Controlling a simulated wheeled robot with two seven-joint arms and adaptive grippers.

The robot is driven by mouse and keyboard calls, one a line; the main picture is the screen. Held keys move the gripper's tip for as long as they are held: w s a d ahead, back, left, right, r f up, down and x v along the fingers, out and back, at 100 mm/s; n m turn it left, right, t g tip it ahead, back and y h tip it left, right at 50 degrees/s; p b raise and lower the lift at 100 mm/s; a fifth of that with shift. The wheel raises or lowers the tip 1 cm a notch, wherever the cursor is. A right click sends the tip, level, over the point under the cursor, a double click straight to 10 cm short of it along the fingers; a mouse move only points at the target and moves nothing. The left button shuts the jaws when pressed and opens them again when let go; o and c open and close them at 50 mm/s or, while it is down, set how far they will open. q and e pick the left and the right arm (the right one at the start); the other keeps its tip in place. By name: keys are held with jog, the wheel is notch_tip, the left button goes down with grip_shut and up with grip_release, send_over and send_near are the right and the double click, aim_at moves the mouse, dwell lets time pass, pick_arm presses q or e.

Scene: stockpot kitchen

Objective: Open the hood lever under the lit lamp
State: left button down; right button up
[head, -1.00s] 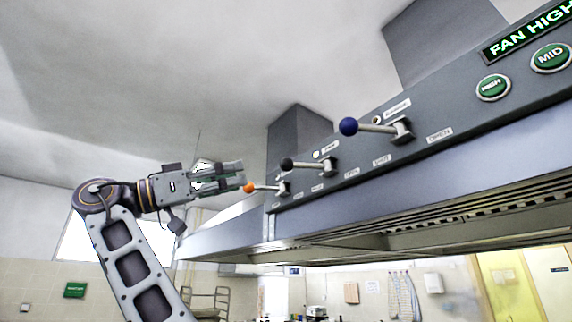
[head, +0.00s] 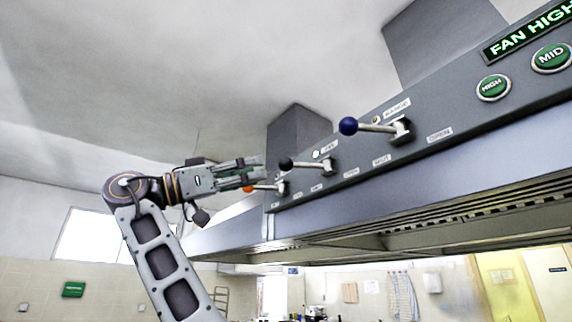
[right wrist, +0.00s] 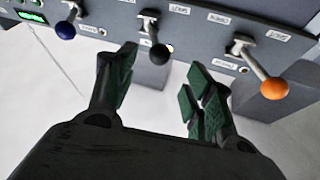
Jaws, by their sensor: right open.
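Three levers stick out of the grey hood panel: a blue-knobbed lever (head: 349,126), a black-knobbed lever (head: 286,164) and an orange-knobbed lever (head: 249,188). The lamp by the black lever (head: 316,154) looks bright white; it also shows white in the right wrist view (right wrist: 170,47). The lamps by the blue lever (right wrist: 103,32) and the orange lever (right wrist: 245,70) look dark. My right gripper (head: 258,171) is open and empty, just left of the black knob, partly covering the orange knob. In the right wrist view the black knob (right wrist: 158,53) appears between the open fingertips, apparently untouched. My left gripper is out of view.
The orange knob (right wrist: 274,88) lies to the right of the fingers and the blue knob (right wrist: 65,30) to the left. Green fan buttons (head: 493,87) sit farther right on the panel. The hood's lower edge runs below the levers. Open space lies left of the panel.

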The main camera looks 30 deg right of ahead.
aim_at(286, 164)
jog(key=shift+p+x, duration=0.65)
jog(key=shift+x, duration=4.1)
jog(key=shift+a, duration=0.1)
grip_shut()
